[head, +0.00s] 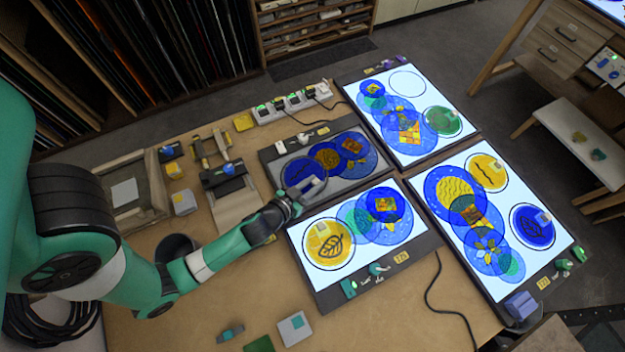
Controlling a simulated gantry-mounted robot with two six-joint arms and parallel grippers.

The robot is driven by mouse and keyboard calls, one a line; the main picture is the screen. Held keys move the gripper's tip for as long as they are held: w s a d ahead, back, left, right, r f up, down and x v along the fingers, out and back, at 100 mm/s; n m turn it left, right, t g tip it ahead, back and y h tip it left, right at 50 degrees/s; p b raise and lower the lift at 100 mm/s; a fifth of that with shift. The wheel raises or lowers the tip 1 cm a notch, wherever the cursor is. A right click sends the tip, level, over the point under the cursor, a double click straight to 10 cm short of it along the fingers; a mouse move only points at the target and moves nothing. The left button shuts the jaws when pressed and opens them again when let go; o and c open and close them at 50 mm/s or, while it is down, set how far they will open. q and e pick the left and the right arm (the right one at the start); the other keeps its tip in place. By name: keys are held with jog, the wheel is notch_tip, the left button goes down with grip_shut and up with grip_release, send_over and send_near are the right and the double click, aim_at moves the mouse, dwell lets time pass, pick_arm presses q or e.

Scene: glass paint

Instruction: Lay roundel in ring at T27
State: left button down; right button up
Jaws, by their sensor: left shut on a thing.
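My left gripper (297,197) is shut at the front left corner of the dark tray (273,157). It seems to hold a dark blue roundel (302,170) with a pale tab, which overlaps other blue and amber discs in view. Whether it is lifted or resting is hard to tell. An empty black ring (407,84) shows on the far lit panel (433,88). Rings elsewhere have roundels in them: a green one (443,120), a yellow leaf one (326,247), a yellow one (486,172) and a blue leaf one (532,230). The labels are too small to read surely. My right gripper is out of view.
The near lit panel (348,273) and right lit panel (462,164) carry overlapping painted discs. A power strip (290,104) with cables stands behind the tray. Small tools and blocks lie on the bench at left. A black cable (440,310) crosses the front right.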

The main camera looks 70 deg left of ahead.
pick_arm(q)
jog(key=shift+a+r, duration=0.1)
jog(key=shift+f, duration=0.2)
jog(key=c, duration=0.7)
grip_release()
jog(key=shift+r, duration=0.1)
jog(key=shift+r, duration=0.1)
jog(key=shift+s+r, duration=0.1)
jog(key=b+v, duration=0.3)
jog(key=v, duration=0.7)
jog(key=shift+s+d, duration=0.25)
jog(key=shift+d, duration=0.05)
jog(key=shift+s+d+r, duration=0.15)
jog(key=shift+s+r, duration=0.25)
jog(key=shift+s, duration=0.1)
